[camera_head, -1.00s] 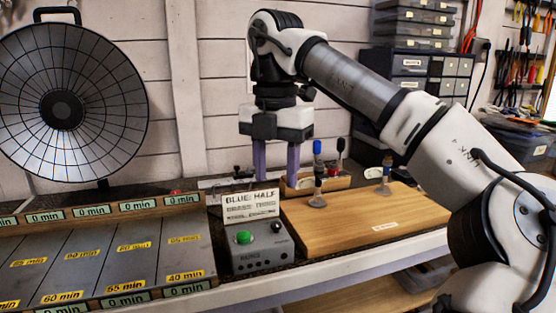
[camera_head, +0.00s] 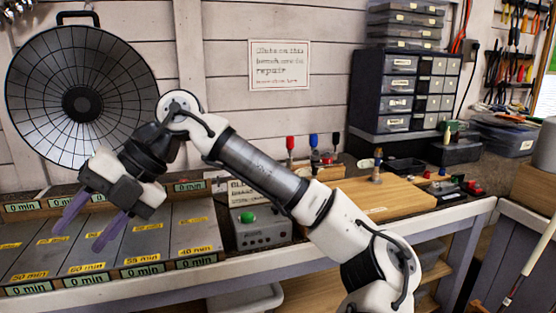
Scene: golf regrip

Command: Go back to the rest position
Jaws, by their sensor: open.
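My gripper (camera_head: 82,226) is open and empty, with its two purple fingers apart and pointing down and left. It hangs over the left part of the grey tray with yellow minute labels (camera_head: 185,243). My arm reaches from the lower right across the front of the bench to it. The arm covers part of the white sign (camera_head: 237,193) and passes in front of the wooden board (camera_head: 390,196).
A round black mesh fan-like disc (camera_head: 130,90) stands behind the tray. A grey box with a green button (camera_head: 262,230) sits right of the tray. Several coloured-handled tools (camera_head: 313,145) stand near the board. Black drawer units (camera_head: 405,90) stand at the back right.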

